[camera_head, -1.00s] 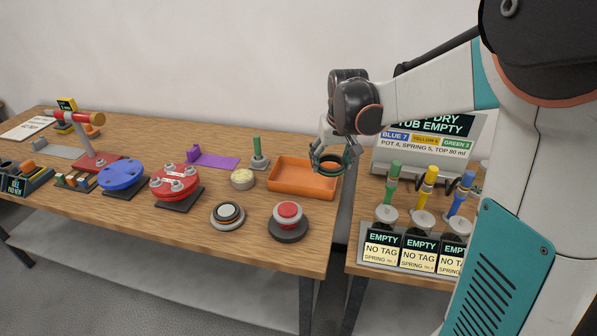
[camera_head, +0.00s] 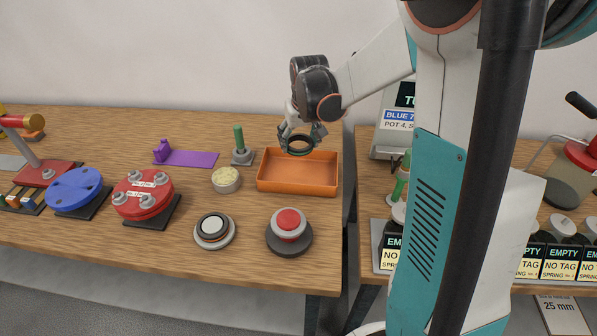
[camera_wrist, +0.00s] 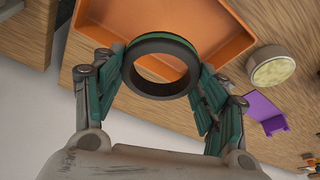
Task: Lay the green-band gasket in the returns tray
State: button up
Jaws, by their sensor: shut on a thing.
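My gripper (camera_head: 300,140) is shut on the green-band gasket (camera_head: 299,151), a dark ring with a green stripe around its side. The gasket also shows in the wrist view (camera_wrist: 160,44), between my two fingers. The orange returns tray (camera_head: 298,187) stands at the right end of the left table and looks empty where I can see into it. My gripper holds the gasket above the tray's back part. In the wrist view the tray (camera_wrist: 208,28) shows beyond and through the ring. The gasket hides part of the tray floor.
Left of the tray are a round cream-coloured pot (camera_head: 226,180), a green post (camera_head: 240,145) and a purple bracket (camera_head: 185,157). A red button (camera_head: 289,225) and a ringed disc (camera_head: 215,231) stand in front. A gap separates the left table from the right one.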

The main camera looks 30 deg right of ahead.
aim_at(303, 150)
notch_tip(303, 150, down, 11)
jog(key=b, duration=0.3)
jog(key=shift+s, duration=0.1)
jog(key=shift+f+b, duration=0.2)
jog(key=shift+b, duration=0.15)
jog(key=o, duration=1.1)
jog(key=shift+o, duration=0.2)
jog(key=p+v, duration=0.4)
jog(key=v, duration=0.8)
jog(key=shift+r, duration=0.2)
